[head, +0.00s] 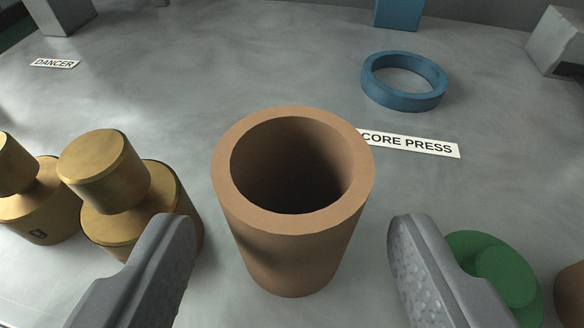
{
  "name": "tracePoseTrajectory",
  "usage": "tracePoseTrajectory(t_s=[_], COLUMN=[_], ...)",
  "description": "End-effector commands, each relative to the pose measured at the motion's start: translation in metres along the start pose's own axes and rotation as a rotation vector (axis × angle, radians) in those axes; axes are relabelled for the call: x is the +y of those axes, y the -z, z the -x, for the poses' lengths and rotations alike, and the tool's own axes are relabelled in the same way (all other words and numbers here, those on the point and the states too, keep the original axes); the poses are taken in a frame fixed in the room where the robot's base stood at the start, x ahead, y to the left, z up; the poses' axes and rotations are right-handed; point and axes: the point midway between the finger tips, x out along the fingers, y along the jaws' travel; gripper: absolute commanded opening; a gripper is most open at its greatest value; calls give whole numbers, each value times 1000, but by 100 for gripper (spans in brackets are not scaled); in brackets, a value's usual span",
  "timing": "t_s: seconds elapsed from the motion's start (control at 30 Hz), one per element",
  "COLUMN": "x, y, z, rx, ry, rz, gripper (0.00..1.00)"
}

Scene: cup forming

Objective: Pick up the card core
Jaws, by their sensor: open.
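The card core (300,245) is a brown, hollow, thick-walled tube. It stands upright on the grey surface in the middle of the head view, its open top facing up toward the camera. My gripper (292,235) is open, with one grey textured finger to the left of the core and one to the right. There is a visible gap between each finger and the core in the picture. The lower parts of the fingers run out of the bottom of the view.
Brass weights (125,195) stand close on the left. A green knobbed disc (505,275) lies behind the right finger, with another brown object (572,292) at the right edge. A blue ring (405,98) lies beyond the "CORE PRESS" label (410,143). A "DANCER" label (55,63) is far left.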

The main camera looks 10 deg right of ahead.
Motion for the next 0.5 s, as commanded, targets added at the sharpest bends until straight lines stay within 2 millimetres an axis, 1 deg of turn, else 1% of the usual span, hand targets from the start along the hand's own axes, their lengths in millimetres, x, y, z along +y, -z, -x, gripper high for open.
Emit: tracePoseTrajectory(t_s=[0.13, 0.4, 0.5], x=[1, 0, 0], y=[-2, -5, -4], z=[-9, -42, -49], rx=[0, 0, -1], ry=[-1, -2, -1], rz=[1, -1, 0], gripper=[57, 57, 57])
